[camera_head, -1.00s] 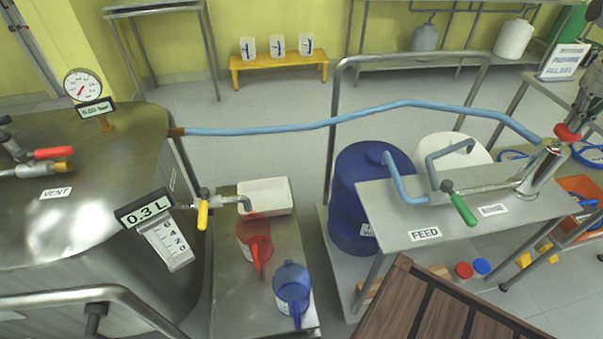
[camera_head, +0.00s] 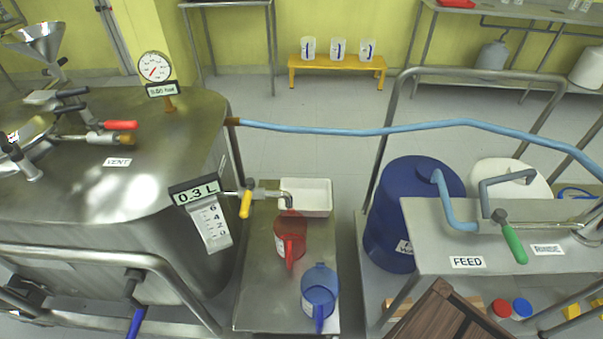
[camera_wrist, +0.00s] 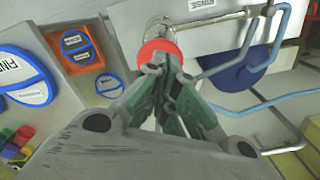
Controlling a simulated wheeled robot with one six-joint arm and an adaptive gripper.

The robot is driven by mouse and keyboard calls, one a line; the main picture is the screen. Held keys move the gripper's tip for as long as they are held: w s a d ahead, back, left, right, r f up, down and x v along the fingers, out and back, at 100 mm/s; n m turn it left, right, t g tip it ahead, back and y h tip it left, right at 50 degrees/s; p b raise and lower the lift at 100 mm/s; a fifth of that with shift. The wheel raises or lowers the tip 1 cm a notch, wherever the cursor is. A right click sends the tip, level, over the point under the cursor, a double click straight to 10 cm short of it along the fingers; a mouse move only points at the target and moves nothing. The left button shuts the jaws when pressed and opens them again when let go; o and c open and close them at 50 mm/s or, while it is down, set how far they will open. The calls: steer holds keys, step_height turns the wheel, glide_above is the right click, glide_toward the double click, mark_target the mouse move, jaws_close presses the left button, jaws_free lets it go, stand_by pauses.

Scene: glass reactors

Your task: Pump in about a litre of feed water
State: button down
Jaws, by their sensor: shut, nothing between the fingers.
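The steel tank (camera_head: 130,190) stands at left in the head view, with a display (camera_head: 196,191) reading 0.3 L. A blue hose (camera_head: 380,130) runs from the tank to the right. The blue drum (camera_head: 395,225) stands behind the metal stand (camera_head: 430,225), which carries a FEED label (camera_head: 468,262), a RINSE label (camera_head: 547,250) and a green-handled valve lever (camera_head: 514,242). The lever slants between the labels. In the wrist view, my gripper (camera_wrist: 168,72) is shut and empty, close to a round red knob (camera_wrist: 158,47); contact is unclear. The head view cuts off the pump and gripper.
A red jug (camera_head: 290,238) and a blue jug (camera_head: 319,293) stand on the low bench (camera_head: 255,300) beneath a yellow-handled tap (camera_head: 246,204). A white tray (camera_head: 318,196) is behind them. In the wrist view, an orange bin (camera_wrist: 82,50) and blue lids lie left of the gripper.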

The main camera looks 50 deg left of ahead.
stand_by(2.4)
stand_by(0.4)
steer(key=shift+f, duration=4.65)
steer(key=shift+r, duration=4.7)
steer(key=shift+f, duration=0.15)
steer(key=shift+r, duration=0.2)
